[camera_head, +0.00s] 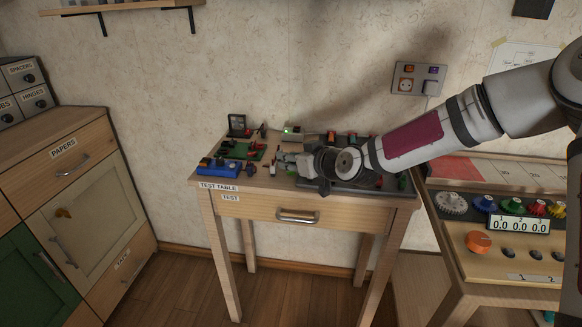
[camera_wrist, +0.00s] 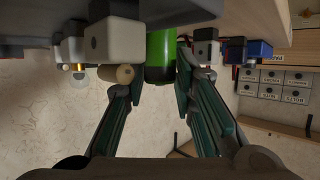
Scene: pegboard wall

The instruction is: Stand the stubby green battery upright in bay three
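The green battery (camera_wrist: 160,52) is a short bright green cylinder with a dark end in the wrist view. It lies between, or just beyond, the fingertips of my gripper (camera_wrist: 160,70). The fingers stand apart on either side of it, with a narrow gap on the left; contact on the right is unclear. In the head view my gripper (camera_head: 288,160) is low over the test table (camera_head: 260,203), and the battery there is hidden or too small to make out. I cannot pick out bay three in either view.
A blue device (camera_head: 218,166) and a green board (camera_head: 240,150) stand on the table's left. A dark tray (camera_head: 345,187) lies under my arm. White blocks (camera_wrist: 120,38) crowd the left of my fingers in the wrist view. A dial panel (camera_head: 510,245) stands at right.

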